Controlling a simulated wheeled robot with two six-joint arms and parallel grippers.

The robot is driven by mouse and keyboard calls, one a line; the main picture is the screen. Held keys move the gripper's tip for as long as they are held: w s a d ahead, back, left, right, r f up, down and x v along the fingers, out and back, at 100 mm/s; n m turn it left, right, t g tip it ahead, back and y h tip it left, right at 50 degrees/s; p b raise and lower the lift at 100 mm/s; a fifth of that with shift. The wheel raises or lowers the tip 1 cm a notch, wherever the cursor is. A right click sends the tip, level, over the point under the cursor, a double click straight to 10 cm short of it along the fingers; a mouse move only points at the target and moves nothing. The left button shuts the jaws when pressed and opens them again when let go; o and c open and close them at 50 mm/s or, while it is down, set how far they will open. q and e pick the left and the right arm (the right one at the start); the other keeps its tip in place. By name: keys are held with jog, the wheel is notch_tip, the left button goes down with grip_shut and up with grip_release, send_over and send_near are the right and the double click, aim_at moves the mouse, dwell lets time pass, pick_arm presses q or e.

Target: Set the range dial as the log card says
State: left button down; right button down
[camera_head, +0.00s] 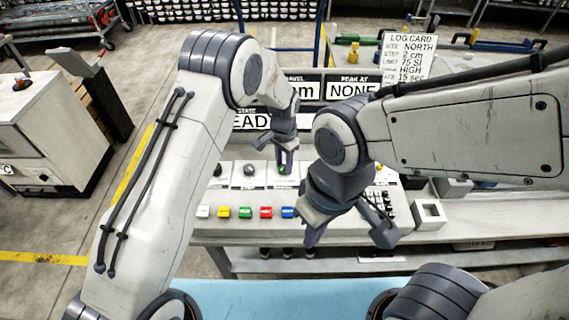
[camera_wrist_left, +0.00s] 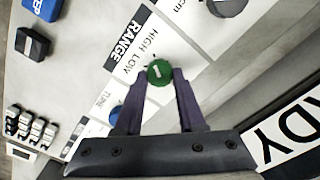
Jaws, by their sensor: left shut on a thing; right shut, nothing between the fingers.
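The green range dial (camera_wrist_left: 159,71) sits on the pale panel beside the printed words RANGE, HIGH and LOW. It carries a short white mark. My left gripper (camera_wrist_left: 160,82) has its two purple fingers shut on the dial's sides. In the head view my left gripper (camera_head: 285,162) reaches down to the console, largely covering the dial. The log card (camera_head: 405,62) stands upright at the back; its lines include NORTH, 2 cm, 75 SI, HIGH and 15 sec.
Coloured buttons (camera_head: 245,212) line the console front. A grey knob (camera_head: 250,169) is left of the dial. Behind stand display signs, one reading NONE (camera_head: 351,90). A small square open box (camera_head: 430,213) is at right. A blue knob (camera_wrist_left: 116,115) is near my left fingers.

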aim_at(284, 167)
pick_arm(q)
jog(key=c, duration=0.5)
grip_release()
jog(key=shift+r, duration=0.1)
notch_tip(284, 167, up, 10)
jog(key=b, duration=0.2)
jog(key=shift+r, duration=0.15)
